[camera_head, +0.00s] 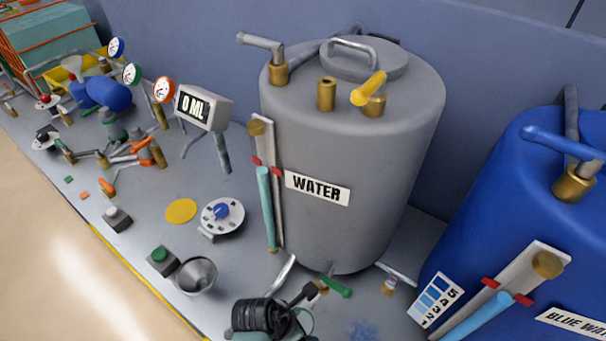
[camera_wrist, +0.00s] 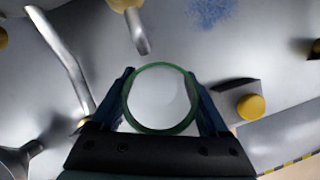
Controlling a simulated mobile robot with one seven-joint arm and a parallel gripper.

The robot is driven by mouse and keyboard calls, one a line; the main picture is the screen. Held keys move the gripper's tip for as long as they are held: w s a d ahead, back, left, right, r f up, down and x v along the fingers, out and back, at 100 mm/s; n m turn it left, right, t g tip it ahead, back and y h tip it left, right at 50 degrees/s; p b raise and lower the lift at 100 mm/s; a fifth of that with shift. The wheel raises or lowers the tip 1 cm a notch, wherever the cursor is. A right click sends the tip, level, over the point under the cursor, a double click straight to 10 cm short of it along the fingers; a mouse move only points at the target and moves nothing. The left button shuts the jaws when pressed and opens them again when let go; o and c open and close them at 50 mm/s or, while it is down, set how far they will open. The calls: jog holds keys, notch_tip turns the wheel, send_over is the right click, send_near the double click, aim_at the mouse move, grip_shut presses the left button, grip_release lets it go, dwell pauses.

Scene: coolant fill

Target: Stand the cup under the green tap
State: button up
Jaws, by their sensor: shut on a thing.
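The cup (camera_wrist: 160,98) is clear with a green rim. In the wrist view I look down into it and it appears empty. My gripper (camera_wrist: 160,80) is shut on it, with one dark finger on each side. In the head view my gripper (camera_head: 299,314) is low in front of the grey WATER tank, and the cup shows only in part beside it. The green tap (camera_head: 337,287) is at the foot of that tank, just behind and to the right of my gripper. I cannot tell whether the cup is directly under its outlet.
Silver pipes stand on both sides of the green tap, the right one (camera_head: 397,274) ending near a brass fitting. A blue speckled patch (camera_head: 362,330) marks the bench.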

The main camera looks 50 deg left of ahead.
jog(key=shift+f, duration=1.95)
jog(key=shift+f, duration=0.15)
jog(key=o, duration=1.2)
jog(key=v, duration=1.2)
jog(key=shift+p, duration=0.3)
